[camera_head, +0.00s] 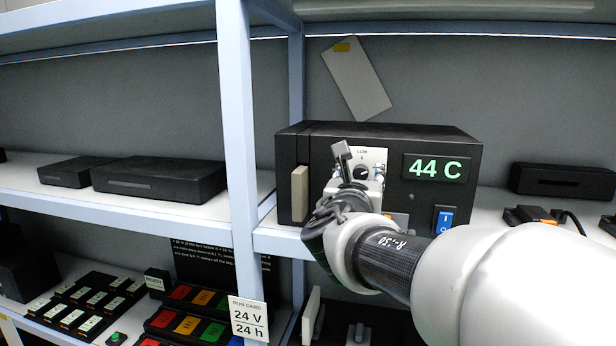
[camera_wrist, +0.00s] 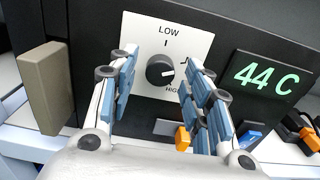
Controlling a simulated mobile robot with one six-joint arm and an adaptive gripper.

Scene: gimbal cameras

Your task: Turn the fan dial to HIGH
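The fan dial is a round black knob (camera_wrist: 160,70) on a white plate (camera_wrist: 198,42) on the front of a black box (camera_head: 300,142). The plate reads LOW at the top and HIGH at the bottom, partly hidden by my right finger. A pale pointer mark on the knob seems to face right. The knob (camera_head: 362,172) also shows in the head view, partly covered by my gripper (camera_head: 358,178). In the wrist view my gripper (camera_wrist: 160,62) is open, one blue-padded finger on each side of the knob, with visible gaps. I cannot tell its exact depth.
A green 44 C display (camera_head: 438,168) and a blue rocker switch (camera_head: 443,219) lie right of the dial. A beige handle (camera_head: 299,194) juts out at the left. A pale blue shelf post (camera_head: 238,130) stands further left. A run card (camera_head: 248,320) hangs below.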

